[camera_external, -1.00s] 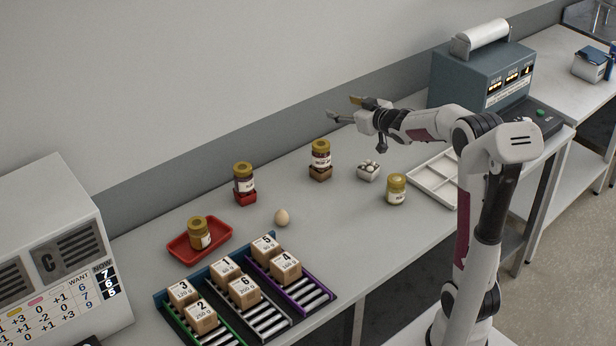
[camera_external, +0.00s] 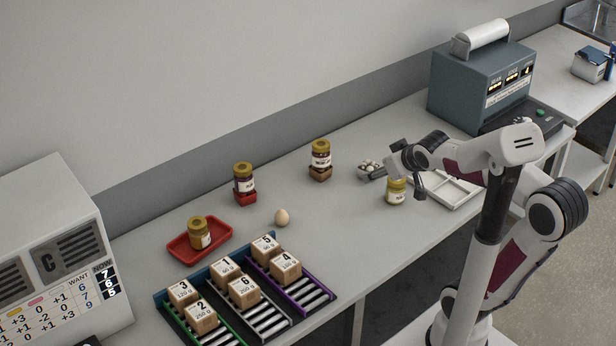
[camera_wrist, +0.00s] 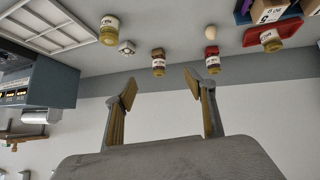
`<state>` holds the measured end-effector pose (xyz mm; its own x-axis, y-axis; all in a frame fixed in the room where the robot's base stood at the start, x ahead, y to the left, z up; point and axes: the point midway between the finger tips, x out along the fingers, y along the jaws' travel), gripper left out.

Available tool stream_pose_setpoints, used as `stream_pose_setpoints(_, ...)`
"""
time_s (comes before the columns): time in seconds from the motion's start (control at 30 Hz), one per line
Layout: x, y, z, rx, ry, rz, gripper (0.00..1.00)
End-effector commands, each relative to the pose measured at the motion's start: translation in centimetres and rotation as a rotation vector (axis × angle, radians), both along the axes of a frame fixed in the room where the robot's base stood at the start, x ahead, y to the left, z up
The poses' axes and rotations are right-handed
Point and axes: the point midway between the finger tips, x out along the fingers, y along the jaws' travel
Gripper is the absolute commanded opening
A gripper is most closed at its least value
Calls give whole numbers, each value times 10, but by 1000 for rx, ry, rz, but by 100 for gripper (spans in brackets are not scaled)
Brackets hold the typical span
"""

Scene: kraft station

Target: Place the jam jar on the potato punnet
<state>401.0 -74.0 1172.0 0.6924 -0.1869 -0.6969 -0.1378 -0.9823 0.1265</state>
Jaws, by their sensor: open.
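Two dark-filled jars with gold lids are in view, and I cannot read which one is jam. One jar (camera_external: 320,152) stands upright on a small brown punnet (camera_external: 320,174), which may be the potato one. The other jar (camera_external: 244,177) stands on a small red punnet (camera_external: 245,198). Both jars also show in the wrist view, the first (camera_wrist: 158,57) left of the second (camera_wrist: 212,58). My gripper (camera_external: 372,174) appears beside the white punnet in the external view, partly hidden by the wrist. In the wrist view its fingers (camera_wrist: 160,85) are apart and empty.
A pale jar (camera_external: 396,192) and a white punnet with round contents (camera_external: 368,168) stand near my wrist. A white divided tray (camera_external: 462,196) lies to the right. An egg (camera_external: 282,217), a red tray (camera_external: 178,250) with a yellow jar, and numbered boxes (camera_external: 245,290) are left.

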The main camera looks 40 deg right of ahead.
Motion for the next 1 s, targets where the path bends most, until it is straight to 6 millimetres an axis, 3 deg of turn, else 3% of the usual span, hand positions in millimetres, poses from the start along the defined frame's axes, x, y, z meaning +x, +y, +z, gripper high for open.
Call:
stream_pose_setpoints(0.3,-96,45,-34,85,170,58,55)
stream_pose_setpoints(0.5,-141,66,-52,129,256,101,55)
stream_pose_setpoints(0.7,-158,74,-59,146,290,119,55)
stream_pose_setpoints(1.0,-158,74,-59,147,291,120,55)
